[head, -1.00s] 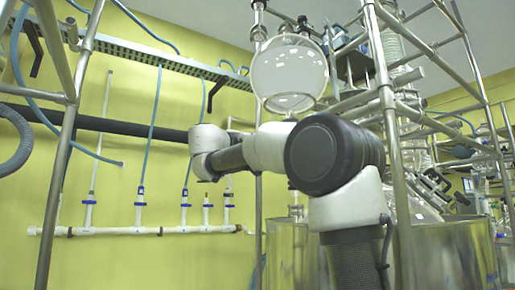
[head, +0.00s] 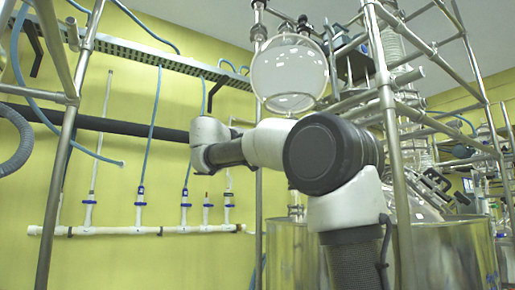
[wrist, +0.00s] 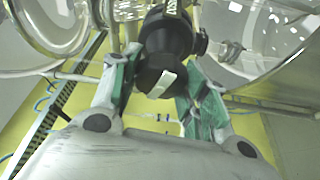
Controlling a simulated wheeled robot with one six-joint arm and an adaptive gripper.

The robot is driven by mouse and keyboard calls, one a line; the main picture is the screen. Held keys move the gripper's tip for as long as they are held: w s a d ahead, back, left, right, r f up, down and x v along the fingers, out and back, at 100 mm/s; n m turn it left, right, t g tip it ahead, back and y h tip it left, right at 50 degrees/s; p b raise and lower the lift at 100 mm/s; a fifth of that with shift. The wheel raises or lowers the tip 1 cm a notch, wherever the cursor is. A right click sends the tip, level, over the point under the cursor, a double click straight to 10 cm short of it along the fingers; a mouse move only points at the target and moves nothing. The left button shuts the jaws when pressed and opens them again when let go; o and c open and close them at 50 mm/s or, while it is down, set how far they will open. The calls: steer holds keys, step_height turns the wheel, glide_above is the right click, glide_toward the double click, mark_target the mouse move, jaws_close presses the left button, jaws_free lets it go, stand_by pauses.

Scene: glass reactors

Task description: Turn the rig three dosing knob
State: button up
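A black dosing knob (wrist: 168,58) with a white pointer mark (wrist: 161,80) on its lower part shows at the top middle of the wrist view. My gripper (wrist: 158,84) is around it from below, one green-padded finger on each side. The fingers are apart, and small gaps seem to remain between pads and knob; contact is hard to judge. In the head view my arm's end is turned away and my fingers are hidden. The wrist view shows no rig number.
Clear glassware (wrist: 275,35) lies close to the knob on the right, with more glass tubing (wrist: 55,25) on the left. In the head view a round glass vessel (head: 289,75) hangs above my arm, and metal frame posts (head: 390,110) stand close on the right.

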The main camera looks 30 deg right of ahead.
steer(key=o, duration=0.3)
steer(key=shift+o, duration=0.2)
steer(key=v, duration=1.2)
